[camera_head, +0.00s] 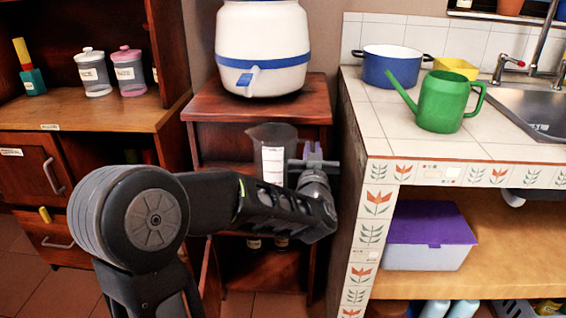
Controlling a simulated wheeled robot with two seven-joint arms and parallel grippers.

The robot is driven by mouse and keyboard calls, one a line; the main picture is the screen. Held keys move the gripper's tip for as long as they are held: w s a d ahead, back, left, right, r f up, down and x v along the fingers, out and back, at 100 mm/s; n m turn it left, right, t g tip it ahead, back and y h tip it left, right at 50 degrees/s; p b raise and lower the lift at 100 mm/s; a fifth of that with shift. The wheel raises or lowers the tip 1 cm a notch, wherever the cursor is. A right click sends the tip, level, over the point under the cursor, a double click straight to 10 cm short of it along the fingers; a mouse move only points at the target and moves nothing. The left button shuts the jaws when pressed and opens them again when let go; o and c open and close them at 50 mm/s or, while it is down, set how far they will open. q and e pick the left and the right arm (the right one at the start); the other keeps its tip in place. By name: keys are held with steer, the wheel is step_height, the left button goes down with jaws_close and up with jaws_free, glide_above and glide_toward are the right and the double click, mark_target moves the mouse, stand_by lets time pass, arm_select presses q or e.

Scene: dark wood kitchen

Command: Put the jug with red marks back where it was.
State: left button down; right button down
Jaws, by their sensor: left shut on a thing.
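The jug (273,165) is clear grey with a white scale strip and faint reddish marks, in the middle of the head view. It is upright in front of the dark wooden stand (222,112). My left gripper (308,162) is at the jug's right side, shut on it, apparently at the handle. My left forearm hides the jug's lower part, so I cannot tell whether its base touches a shelf. My right gripper is not in view.
A white and blue water dispenser (262,50) tops the stand. The tiled counter (385,125) at right holds a green watering can (440,102) and a blue pot (388,66). A purple-lidded box (430,240) sits below. Two lidded jars stand in the left cabinet (80,112).

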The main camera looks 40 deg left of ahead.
arm_select(q)
steer(key=shift+r, duration=0.1)
steer(key=shift+s+d+r+p, duration=0.1)
steer(key=shift+s+r+p, duration=0.05)
steer(key=shift+r+p, duration=0.4)
step_height(320, 180, up, 7)
steer(key=p, duration=0.2)
steer(key=shift+f+p, duration=0.2)
steer(key=shift+p, duration=0.15)
steer(key=b+v, duration=0.6)
steer(key=v, duration=1.3)
steer(key=shift+s+d+f+b, duration=0.25)
steer(key=shift+f+b, duration=0.05)
steer(key=shift+f, duration=0.1)
